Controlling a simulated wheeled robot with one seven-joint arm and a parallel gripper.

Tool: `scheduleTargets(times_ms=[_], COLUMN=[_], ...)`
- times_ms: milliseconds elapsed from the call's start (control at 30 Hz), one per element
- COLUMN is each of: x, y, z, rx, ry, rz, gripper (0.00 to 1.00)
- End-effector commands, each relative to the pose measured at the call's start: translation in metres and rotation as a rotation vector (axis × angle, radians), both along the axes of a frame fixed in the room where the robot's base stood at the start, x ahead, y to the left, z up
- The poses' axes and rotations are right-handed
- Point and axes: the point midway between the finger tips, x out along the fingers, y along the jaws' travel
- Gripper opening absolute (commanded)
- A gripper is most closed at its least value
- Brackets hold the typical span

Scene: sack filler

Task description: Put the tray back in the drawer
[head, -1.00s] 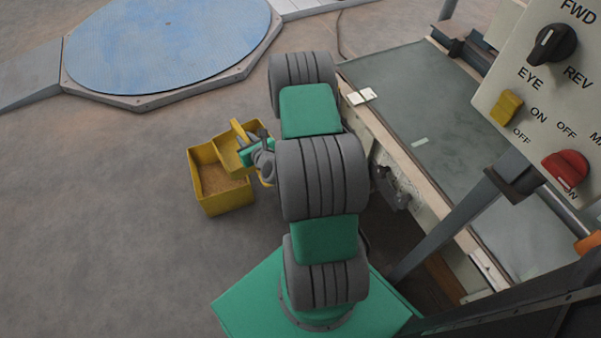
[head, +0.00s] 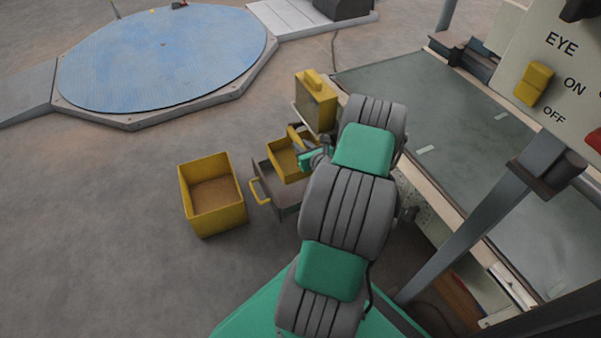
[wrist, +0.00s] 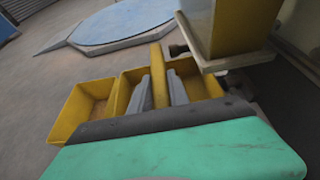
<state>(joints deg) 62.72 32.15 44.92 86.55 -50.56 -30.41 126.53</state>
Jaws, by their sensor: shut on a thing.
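The yellow tray (head: 284,160) has open compartments and a raised middle grip. My gripper (head: 304,148) is shut on that grip. In the wrist view, the two fingers of my gripper (wrist: 161,88) stand on either side of the grip, with tray compartments (wrist: 127,92) to both sides. The grey drawer (head: 288,200) is pulled open, with a yellow handle (head: 258,192) on its front. The tray is at or above the drawer's rear part; I cannot tell whether it touches the drawer. My arm hides the drawer's right side.
A yellow bin (head: 241,215) with brown contents stands on the floor left of the drawer. A yellow box (head: 316,103) is mounted just behind the tray, close to my gripper. A conveyor belt (head: 430,100) lies to the right. Floor at the left is clear.

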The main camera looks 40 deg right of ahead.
Motion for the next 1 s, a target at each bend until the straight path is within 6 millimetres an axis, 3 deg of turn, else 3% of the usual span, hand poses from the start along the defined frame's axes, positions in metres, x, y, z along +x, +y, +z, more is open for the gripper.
scheduleTargets(times_ms=[33, 200, 467, 600, 967, 1000], x=[0.0, 0.001, 0.001, 0.001, 0.001, 0.001], y=[0.005, 0.005, 0.005, 0.005, 0.005, 0.005], z=[-0.02, -0.056, -0.088, -0.116, -0.121, -0.122], rx=[0.008, 0.007, 0.007, 0.006, 0.005, 0.006], ry=[0.004, 0.003, 0.002, 0.002, 0.003, 0.003], rz=[0.004, 0.003, 0.003, 0.002, 0.003, 0.002], gripper=[0.0, 0.0, 0.0, 0.0, 0.0, 0.22])
